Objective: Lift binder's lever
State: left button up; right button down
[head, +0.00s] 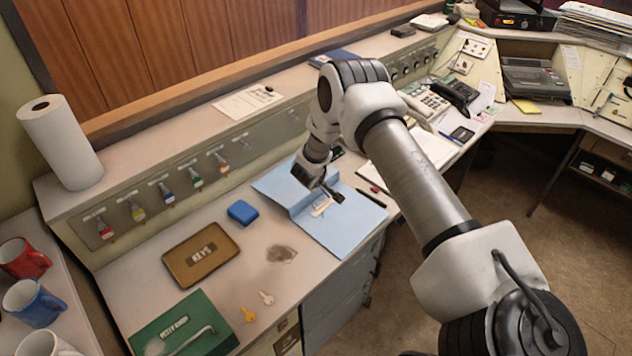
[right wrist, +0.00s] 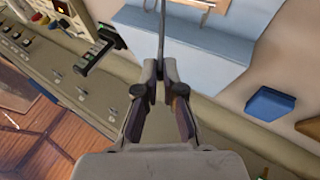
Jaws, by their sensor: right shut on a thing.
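The light blue binder (head: 345,225) lies open on the desk in the head view, with a pale metal mechanism (head: 320,208) in its middle. My right gripper (head: 333,192) is low over this mechanism. In the right wrist view, the blue binder (right wrist: 200,45) is at the top, and the closed fingertips of my right gripper (right wrist: 160,70) hold a thin metal lever (right wrist: 162,30). The lever stands out from between the fingertips. My fingers partly hide the lever's lower part. My left gripper is in neither view.
A panel with hanging key tags (head: 167,192) runs behind. A pen (head: 371,198) lies beside the binder.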

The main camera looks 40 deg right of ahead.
dwell(0.5)
jog(key=c, duration=1.6)
grip_release()
jog(key=shift+r, duration=0.1)
jog(key=shift+d+r+p+v, duration=0.1)
jog(key=shift+d+p+v, duration=0.05)
jog(key=shift+p+v, duration=1.2)
jog(key=shift+d+r+p+v, duration=0.15)
jog(key=shift+p+v, duration=0.8)
jog(key=shift+v, duration=0.65)
jog(key=shift+d+p+v, duration=0.1)
jog(key=shift+p+v, duration=1.05)
jog(key=shift+v, duration=0.35)
